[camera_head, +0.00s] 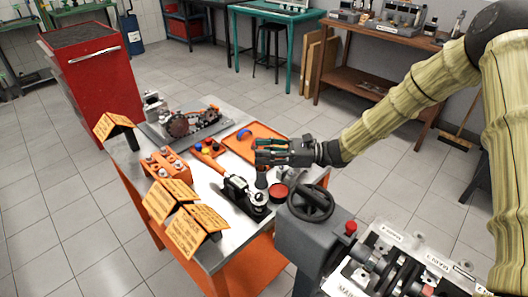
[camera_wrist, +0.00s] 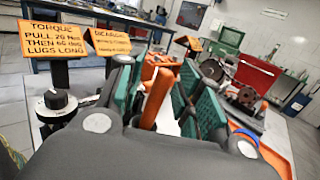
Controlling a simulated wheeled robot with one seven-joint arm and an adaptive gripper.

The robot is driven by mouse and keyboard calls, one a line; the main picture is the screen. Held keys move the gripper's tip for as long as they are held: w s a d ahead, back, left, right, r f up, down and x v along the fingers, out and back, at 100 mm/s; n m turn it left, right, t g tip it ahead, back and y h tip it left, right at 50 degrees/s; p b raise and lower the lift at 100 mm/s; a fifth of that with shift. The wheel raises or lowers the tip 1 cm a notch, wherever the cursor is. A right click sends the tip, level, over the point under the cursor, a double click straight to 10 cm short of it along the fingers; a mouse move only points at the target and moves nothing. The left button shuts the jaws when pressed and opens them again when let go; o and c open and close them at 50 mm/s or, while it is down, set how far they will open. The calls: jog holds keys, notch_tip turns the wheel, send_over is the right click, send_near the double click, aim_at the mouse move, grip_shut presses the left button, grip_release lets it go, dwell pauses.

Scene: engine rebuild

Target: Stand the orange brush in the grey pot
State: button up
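An orange-handled tool (camera_head: 208,161), which looks like the brush, lies on the metal tabletop left of my gripper (camera_head: 258,152). Its bristles cannot be made out. In the wrist view an orange strip (camera_wrist: 157,99) shows in the gap between my green-padded fingers (camera_wrist: 160,95); it looks like the same handle, beyond the fingers. My gripper is open above the table, pointing left, with nothing visibly held. A small grey upright thing (camera_head: 261,179) below my gripper may be the grey pot; my gripper partly hides it.
An orange tray (camera_head: 245,152) lies behind my gripper, partly hidden by it. A red round tin (camera_head: 278,192) and a black tool (camera_head: 243,192) are near the front. Orange signs (camera_head: 172,200), an orange block (camera_head: 166,164) and engine parts (camera_head: 190,123) crowd the table.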

jog(key=d+b, duration=0.2)
jog(key=d, duration=1)
jog(key=shift+f, duration=0.2)
